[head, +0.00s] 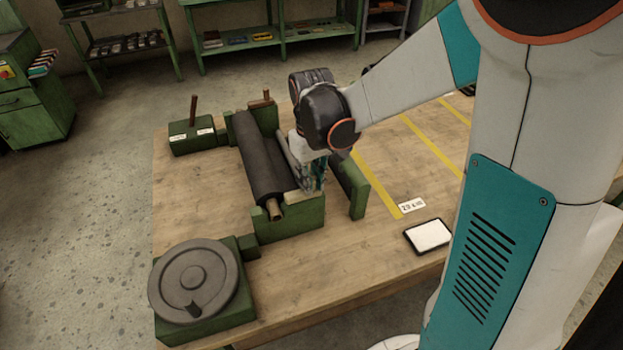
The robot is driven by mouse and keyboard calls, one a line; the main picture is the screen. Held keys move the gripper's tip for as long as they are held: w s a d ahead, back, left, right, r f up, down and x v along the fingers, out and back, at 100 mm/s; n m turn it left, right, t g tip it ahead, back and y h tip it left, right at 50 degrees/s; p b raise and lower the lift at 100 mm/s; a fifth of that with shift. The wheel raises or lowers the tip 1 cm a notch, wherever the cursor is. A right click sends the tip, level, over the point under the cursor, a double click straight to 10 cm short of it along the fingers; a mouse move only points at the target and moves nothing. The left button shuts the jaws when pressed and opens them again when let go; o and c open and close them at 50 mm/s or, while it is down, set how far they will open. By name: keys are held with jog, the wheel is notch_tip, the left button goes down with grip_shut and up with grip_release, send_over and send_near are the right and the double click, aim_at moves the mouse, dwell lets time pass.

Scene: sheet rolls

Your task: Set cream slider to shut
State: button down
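My gripper (315,172) points down over the right part of a green roller stand (292,225), beside the black roll. Its fingers are small and partly hidden, so I cannot tell whether they are open or shut, or touching anything. A small cream piece (300,197), perhaps the cream slider, shows on the stand's near end just below the gripper. How far along its travel it sits is not clear. A black sheet roll (258,160) with a brown core lies across the stand.
A green box with a brown lever (193,112) and white labels stands at the back left. A grey crank wheel (193,281) is at the front left. A tablet (429,236) lies at the right. Yellow stripes (378,185) mark mostly clear wooden table (330,262).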

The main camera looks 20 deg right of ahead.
aim_at(291, 195)
jog(key=shift+a, duration=0.1)
jog(key=shift+a, duration=2.55)
